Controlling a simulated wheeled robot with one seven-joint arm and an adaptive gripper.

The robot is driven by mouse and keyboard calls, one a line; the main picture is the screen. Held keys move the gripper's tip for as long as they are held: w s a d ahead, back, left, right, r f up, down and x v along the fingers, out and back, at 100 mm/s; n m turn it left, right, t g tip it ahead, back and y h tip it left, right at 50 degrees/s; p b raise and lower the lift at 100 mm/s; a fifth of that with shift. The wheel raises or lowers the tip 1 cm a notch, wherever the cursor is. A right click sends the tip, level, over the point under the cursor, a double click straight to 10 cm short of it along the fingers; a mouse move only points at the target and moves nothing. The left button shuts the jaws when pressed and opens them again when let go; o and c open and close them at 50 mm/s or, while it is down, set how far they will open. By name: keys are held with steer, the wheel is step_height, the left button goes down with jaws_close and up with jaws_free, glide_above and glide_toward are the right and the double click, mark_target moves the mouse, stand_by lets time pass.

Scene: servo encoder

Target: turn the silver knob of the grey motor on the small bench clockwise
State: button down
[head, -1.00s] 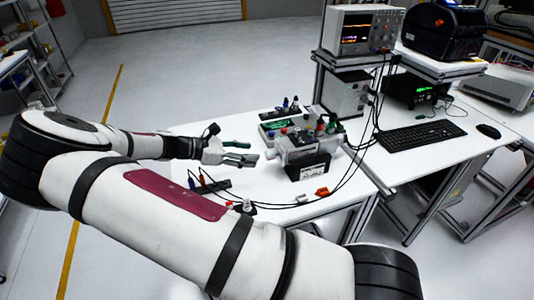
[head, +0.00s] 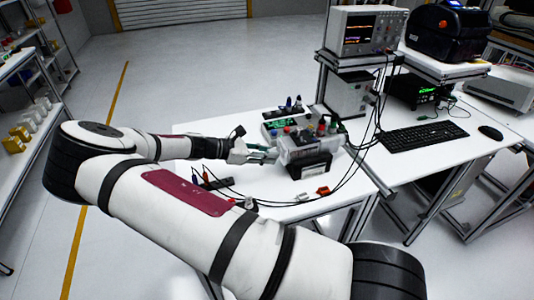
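The grey motor (head: 296,151) sits on a black block (head: 311,166) on the white bench (head: 286,190), right of my gripper. Its left end, where the silver knob showed a second ago, is now mostly hidden by my fingers, so I cannot make out the knob clearly. My gripper (head: 266,155) reaches in from the left, with its fingertips at that end of the motor. The fingers are small and overlap the motor in this view. I cannot tell whether they are closed on the knob or only around it.
Black cables loop across the bench's right side. An oscilloscope (head: 362,30) stands on a shelf behind.

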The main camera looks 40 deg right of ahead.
steer(key=shift+s+m+t+h+p, duration=0.15)
steer(key=shift+m+t+h+p, duration=0.35)
steer(key=shift+m+t+p, duration=0.95)
steer(key=shift+m+g, duration=0.25)
steer(key=shift+g, duration=0.2)
steer(key=c, duration=1.2)
jaws_free()
steer(key=shift+c, duration=0.2)
steer(key=shift+a, duration=0.1)
steer(key=v, duration=1.2)
